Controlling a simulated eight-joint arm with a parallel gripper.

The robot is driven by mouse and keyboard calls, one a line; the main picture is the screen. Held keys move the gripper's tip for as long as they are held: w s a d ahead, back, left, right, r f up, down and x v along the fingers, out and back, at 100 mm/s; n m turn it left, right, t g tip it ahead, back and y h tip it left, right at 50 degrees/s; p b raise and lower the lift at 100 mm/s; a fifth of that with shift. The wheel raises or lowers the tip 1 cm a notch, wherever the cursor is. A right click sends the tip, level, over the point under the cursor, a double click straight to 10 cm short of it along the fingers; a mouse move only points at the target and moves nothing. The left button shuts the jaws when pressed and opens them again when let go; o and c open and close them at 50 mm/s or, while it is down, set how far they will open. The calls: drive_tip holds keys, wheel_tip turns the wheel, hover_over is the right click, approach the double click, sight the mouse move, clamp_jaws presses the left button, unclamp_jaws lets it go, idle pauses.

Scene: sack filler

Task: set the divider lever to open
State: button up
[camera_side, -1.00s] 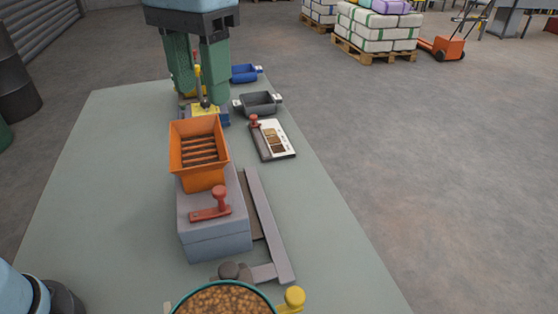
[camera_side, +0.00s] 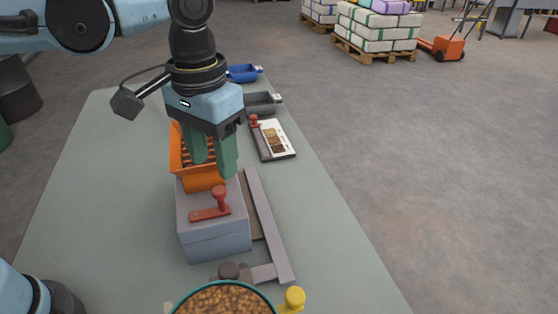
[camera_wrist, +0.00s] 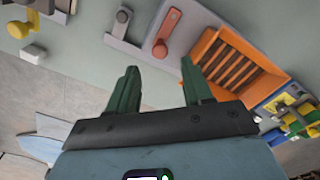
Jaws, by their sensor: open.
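A red lever (camera_side: 212,212) with a round upright knob lies on the top face of a grey box (camera_side: 215,243). Its arm points left from the knob in the side view. The red lever (camera_wrist: 168,30) also shows in the wrist view, ahead of the fingers. An orange slatted hopper (camera_side: 178,160) stands at the back of the grey box. My gripper (camera_side: 213,170) has green fingers spread apart with nothing between them. It hangs in front of the hopper, above and behind the lever, apart from it. In the wrist view the fingers (camera_wrist: 158,68) are clearly apart.
A long grey bar (camera_side: 268,225) runs right of the box. A round container of brown pellets (camera_side: 225,302) and a yellow knob (camera_side: 294,297) are at the front. A white board (camera_side: 273,140), a dark tray (camera_side: 262,104) and a blue tray (camera_side: 244,73) lie behind. The left tabletop is clear.

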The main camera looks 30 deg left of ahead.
sight(218, 189)
drive_tip(key=shift+f, duration=2.65)
drive_tip(key=shift+c, duration=0.4)
clamp_jaws()
